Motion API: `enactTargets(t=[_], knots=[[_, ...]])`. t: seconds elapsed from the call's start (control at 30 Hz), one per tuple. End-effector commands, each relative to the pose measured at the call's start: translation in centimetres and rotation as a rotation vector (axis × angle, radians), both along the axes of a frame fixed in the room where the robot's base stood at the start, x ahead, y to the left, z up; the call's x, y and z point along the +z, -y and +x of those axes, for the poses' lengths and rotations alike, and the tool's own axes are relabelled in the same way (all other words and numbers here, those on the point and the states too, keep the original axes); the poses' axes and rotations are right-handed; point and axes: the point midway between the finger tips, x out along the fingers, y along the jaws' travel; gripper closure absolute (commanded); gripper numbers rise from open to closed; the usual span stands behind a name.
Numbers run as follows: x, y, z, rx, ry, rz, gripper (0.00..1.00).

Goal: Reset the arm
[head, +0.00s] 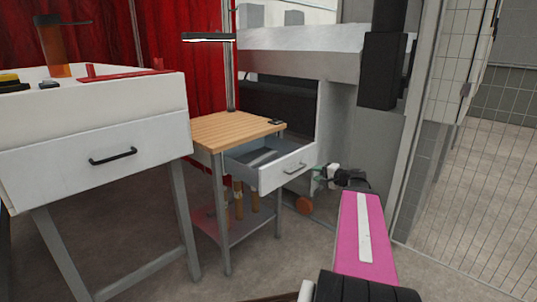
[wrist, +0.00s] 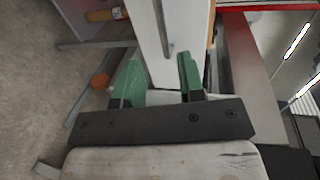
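My arm reaches forward in the head view, with its pink link (head: 365,240) at the lower right. My gripper (head: 327,172) is at the far end, close in front of the small table's open drawer (head: 290,168). In the wrist view my gripper (wrist: 160,72) has two green fingers set well apart, with nothing held between them. The white drawer front (wrist: 190,35) and its metal handle (wrist: 166,30) show just past the fingertips. The head view also shows the handle (head: 295,168), apart from the gripper. The exact gap is hard to judge.
The small wood-topped table (head: 235,130) carries the drawer and a small dark item. A white bench (head: 100,145) with a closed drawer stands at the left. A grey machine (head: 340,110) is behind the gripper. A mesh fence (head: 490,170) is at the right. Floor between is open.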

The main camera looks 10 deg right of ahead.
Motion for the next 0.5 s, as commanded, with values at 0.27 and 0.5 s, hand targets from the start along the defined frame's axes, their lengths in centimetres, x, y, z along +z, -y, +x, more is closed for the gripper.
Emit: enactTargets(t=[0.27,0.5], knots=[[-5.0,-6.6,-1.2,0.147,-0.138,-0.176,0.64],[-12.1,-14.3,-5.0,0.376,-0.337,-0.491,0.64]])
